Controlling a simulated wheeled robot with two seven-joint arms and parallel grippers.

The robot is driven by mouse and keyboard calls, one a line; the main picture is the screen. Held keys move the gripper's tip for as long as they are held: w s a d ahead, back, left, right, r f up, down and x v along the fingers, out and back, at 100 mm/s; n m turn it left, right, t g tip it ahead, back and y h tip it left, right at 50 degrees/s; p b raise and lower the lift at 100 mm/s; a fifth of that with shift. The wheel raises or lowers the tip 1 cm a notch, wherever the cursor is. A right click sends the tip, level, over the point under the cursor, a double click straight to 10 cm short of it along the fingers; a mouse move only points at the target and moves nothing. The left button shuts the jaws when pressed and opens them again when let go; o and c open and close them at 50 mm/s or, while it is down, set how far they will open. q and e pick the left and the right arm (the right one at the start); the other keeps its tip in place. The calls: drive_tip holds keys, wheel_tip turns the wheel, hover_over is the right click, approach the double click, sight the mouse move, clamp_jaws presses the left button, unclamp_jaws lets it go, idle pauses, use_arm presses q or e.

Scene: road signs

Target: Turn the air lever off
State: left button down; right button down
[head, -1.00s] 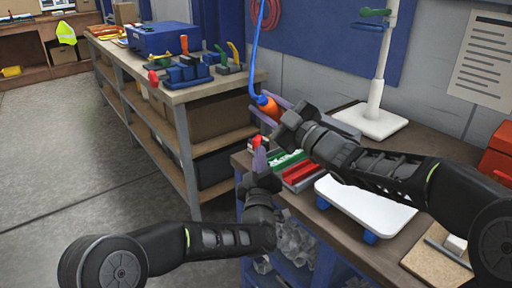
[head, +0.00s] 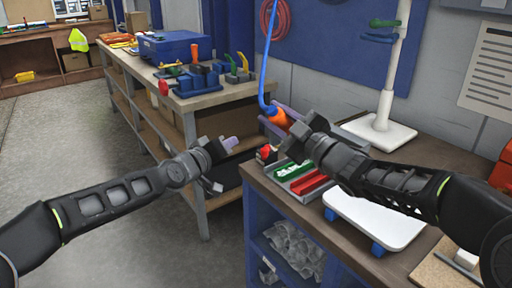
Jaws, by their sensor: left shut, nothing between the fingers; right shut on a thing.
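A blue hose (head: 264,75) hangs down to an orange fitting (head: 279,119) above the near workbench. My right gripper (head: 275,118) is shut on the orange fitting; its dark wrist hides part of it. A small red-topped part (head: 265,152) sits at the bench's left corner, below the fitting. I cannot tell whether this is the air lever or how it is set. My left gripper (head: 230,144) is shut and empty, left of the red-topped part and apart from it.
A grey tray with green and red pieces (head: 308,183) and a white board on blue feet (head: 376,216) lie on the near workbench (head: 400,262). A white stand (head: 381,132) is behind. A long bench with blue blocks and coloured handles (head: 190,82) stands left.

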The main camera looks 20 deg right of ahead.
sight(266, 149)
use_arm(q)
drive_tip(key=shift+s+d+f, duration=0.15)
drive_tip(key=shift+f, duration=0.05)
drive_tip(key=w+d+f, duration=0.5)
drive_tip(key=w+d, duration=0.1)
drive_tip(key=d, duration=0.2)
drive_tip(key=shift+d, duration=0.3)
idle(0.4)
drive_tip(key=shift+s+d, duration=0.15)
idle(0.3)
